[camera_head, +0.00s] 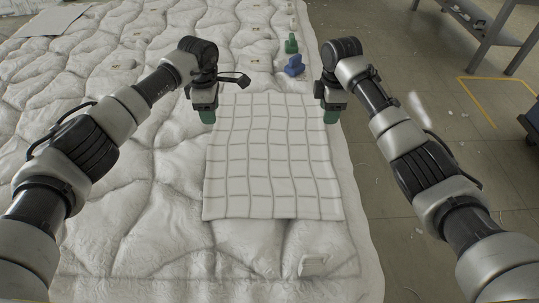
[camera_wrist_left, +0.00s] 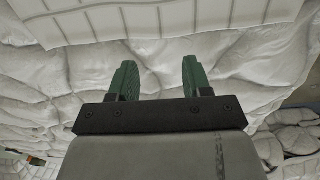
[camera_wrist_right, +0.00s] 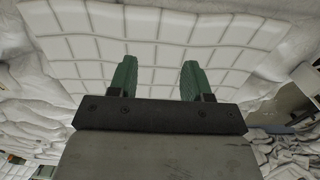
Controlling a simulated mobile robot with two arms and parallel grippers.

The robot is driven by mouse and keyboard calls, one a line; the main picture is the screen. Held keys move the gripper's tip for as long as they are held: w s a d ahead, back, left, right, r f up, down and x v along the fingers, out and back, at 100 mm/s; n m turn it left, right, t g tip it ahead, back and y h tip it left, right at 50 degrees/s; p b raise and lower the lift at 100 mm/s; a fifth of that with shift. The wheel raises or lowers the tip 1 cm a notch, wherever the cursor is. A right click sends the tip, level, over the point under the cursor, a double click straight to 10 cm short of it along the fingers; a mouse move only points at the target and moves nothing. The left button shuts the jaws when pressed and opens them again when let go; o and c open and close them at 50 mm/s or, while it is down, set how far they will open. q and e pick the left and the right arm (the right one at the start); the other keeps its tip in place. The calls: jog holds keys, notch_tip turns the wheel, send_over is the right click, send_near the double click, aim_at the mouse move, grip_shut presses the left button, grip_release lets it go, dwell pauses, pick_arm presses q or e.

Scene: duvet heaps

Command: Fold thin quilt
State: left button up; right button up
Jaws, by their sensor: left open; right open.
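The thin quilt (camera_head: 270,165), pale with a darker grid, lies spread flat on a white puffy duvet (camera_head: 150,215) in the head view. My left gripper (camera_head: 207,116) is at its far left corner, and its green fingers are apart and empty. In the left wrist view the quilt (camera_wrist_left: 165,18) lies past the open fingertips (camera_wrist_left: 158,75). My right gripper (camera_head: 331,116) is at the quilt's far right corner. In the right wrist view its open fingers (camera_wrist_right: 160,75) show against the quilt (camera_wrist_right: 150,45), with nothing seen between them. Contact with the cloth cannot be told.
A blue object (camera_head: 294,66) and a green object (camera_head: 291,44) sit on the duvet beyond the quilt. Bare floor (camera_head: 420,75) and a grey metal table (camera_head: 490,25) are at the right.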

pick_arm(q)
jog(key=b, duration=0.3)
send_over(218, 147)
notch_tip(218, 147, down, 5)
pick_arm(e)
send_over(321, 147)
notch_tip(321, 147, down, 5)
pick_arm(q)
jog(key=shift+f, duration=0.4)
pick_arm(e)
jog(key=shift+f, duration=0.4)
pick_arm(q)
notch_tip(321, 147, down, 6)
jog(key=shift+w+r, duration=0.1)
pick_arm(e)
notch_tip(321, 147, down, 6)
jog(key=shift+r, duration=0.1)
pick_arm(q)
jog(key=shift+f, duration=0.35)
pick_arm(e)
jog(key=shift+f, duration=0.35)
pick_arm(q)
jog(key=shift+f, duration=0.1)
pick_arm(e)
jog(key=shift+f, duration=0.15)
pick_arm(q)
grip_shut()
pick_arm(e)
jog(key=shift+f, duration=0.1)
grip_shut()
